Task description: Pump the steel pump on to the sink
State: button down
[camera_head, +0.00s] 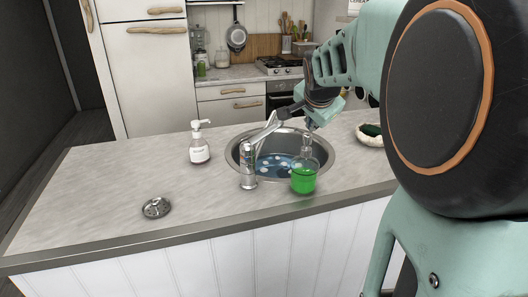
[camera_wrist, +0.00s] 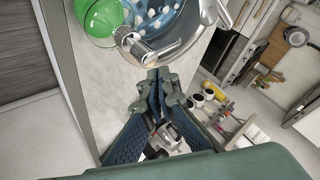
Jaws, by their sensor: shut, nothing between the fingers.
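A clear soap bottle with green liquid (camera_head: 304,180) and a greyish pump top (camera_head: 307,146) stands at the sink's front rim. The bottle's green body also shows at the upper left of the wrist view (camera_wrist: 97,22). In the wrist view my fingers (camera_wrist: 155,82) are together, with the bottle off to the upper left.
A steel faucet (camera_head: 248,166) stands left of the green bottle, its spout over the sink. A white pump bottle (camera_head: 199,150) stands left of the sink. A strainer (camera_head: 156,207) lies at the front left. A bowl (camera_head: 370,140) is at the right. The left counter is mostly clear.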

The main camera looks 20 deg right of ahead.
notch_tip(320, 180, up, 6)
jog(key=p, duration=0.3)
dwell(2.1)
